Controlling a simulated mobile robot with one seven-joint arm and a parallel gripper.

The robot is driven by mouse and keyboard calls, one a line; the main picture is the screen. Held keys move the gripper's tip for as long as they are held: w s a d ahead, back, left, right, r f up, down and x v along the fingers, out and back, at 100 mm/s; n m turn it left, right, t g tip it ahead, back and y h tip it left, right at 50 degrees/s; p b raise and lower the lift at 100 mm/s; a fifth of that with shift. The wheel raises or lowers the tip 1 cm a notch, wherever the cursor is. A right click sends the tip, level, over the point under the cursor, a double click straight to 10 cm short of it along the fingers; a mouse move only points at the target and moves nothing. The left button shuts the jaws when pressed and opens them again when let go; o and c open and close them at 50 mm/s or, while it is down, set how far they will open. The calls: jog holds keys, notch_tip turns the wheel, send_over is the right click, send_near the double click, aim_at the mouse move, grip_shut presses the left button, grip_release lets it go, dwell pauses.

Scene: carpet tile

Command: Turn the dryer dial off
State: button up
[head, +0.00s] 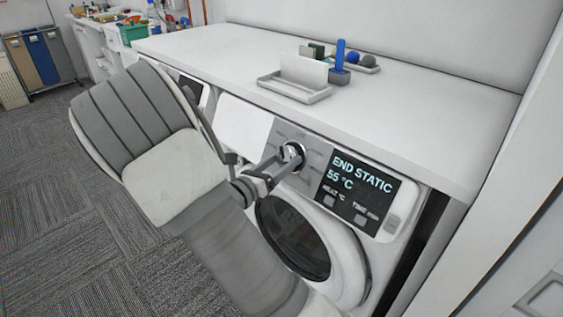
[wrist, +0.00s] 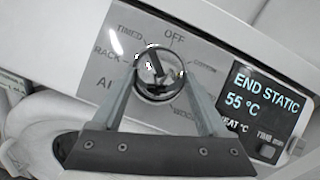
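The dryer dial (wrist: 160,70) is a round, shiny knob on the dryer's grey control panel. Printed words ring it, with OFF above, TIMED at the upper left and RACK at the left. A dark bar on its face tilts to the upper left; the exact setting it marks is unclear. It also shows in the head view (head: 292,153). My gripper (wrist: 159,78) is in front of the dial, its two grey fingers apart, one on each side of it. I cannot tell whether they touch it. The gripper also shows in the head view (head: 277,165).
The dryer's display (head: 357,183) reads END STATIC 55 °C, right of the dial. The round door (head: 295,235) is below. A white countertop (head: 210,55) overhangs the panel, bearing a grey tray (head: 293,91) and small items. A wall stands close at right; carpet is open at left.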

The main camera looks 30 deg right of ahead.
jog(key=c, duration=0.6)
jog(key=shift+m, duration=0.3)
jog(key=m+g, duration=0.1)
jog(key=m, duration=0.1)
jog(key=m+g, duration=0.1)
jog(key=m+g+h, duration=0.1)
jog(key=m, duration=0.1)
jog(key=shift+w+a+m, duration=0.1)
jog(key=shift+w+m, duration=0.15)
jog(key=shift+m, duration=0.05)
jog(key=shift+w+m+g, duration=0.1)
jog(key=shift+m+g, duration=0.65)
jog(key=shift+m, duration=0.65)
jog(key=shift+w+m+g, duration=0.1)
jog(key=shift+m+g, duration=0.65)
jog(key=shift+m, duration=0.65)
jog(key=o, duration=1.3)
jog(key=shift+a, duration=0.1)
